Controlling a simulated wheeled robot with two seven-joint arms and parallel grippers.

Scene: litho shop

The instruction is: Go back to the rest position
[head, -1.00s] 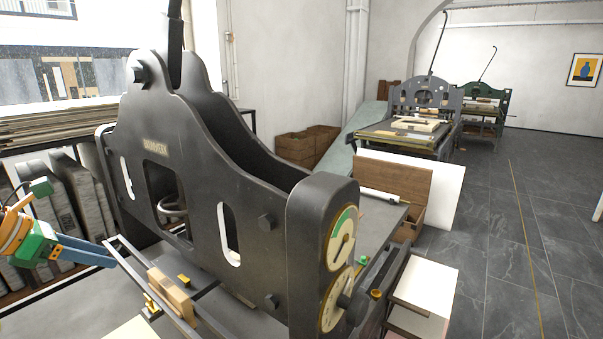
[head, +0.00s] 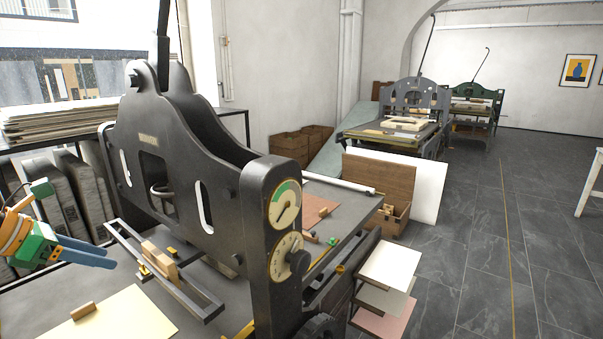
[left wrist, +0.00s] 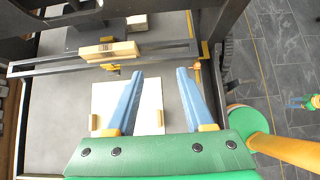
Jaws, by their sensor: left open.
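My left gripper (head: 98,256), green with blue fingers, is at the left edge of the head view, in front of the dark press and above its bed. The left wrist view shows its two blue fingers (left wrist: 160,73) spread apart with nothing between them. Below them lies a pale sheet (left wrist: 150,95) on the grey bed. A small green and blue part (left wrist: 308,102) at the right edge of the left wrist view looks like my right gripper; it is too small and cut off to tell its jaws. The head view does not show the right gripper.
The large dark press (head: 165,150) with two dials stands close in front. A wooden block (head: 160,258) sits on its rail, and a cream sheet (head: 125,318) lies on the bed. A small shelf stack (head: 390,265) stands right of the press. The tiled floor (head: 480,240) beyond is clear.

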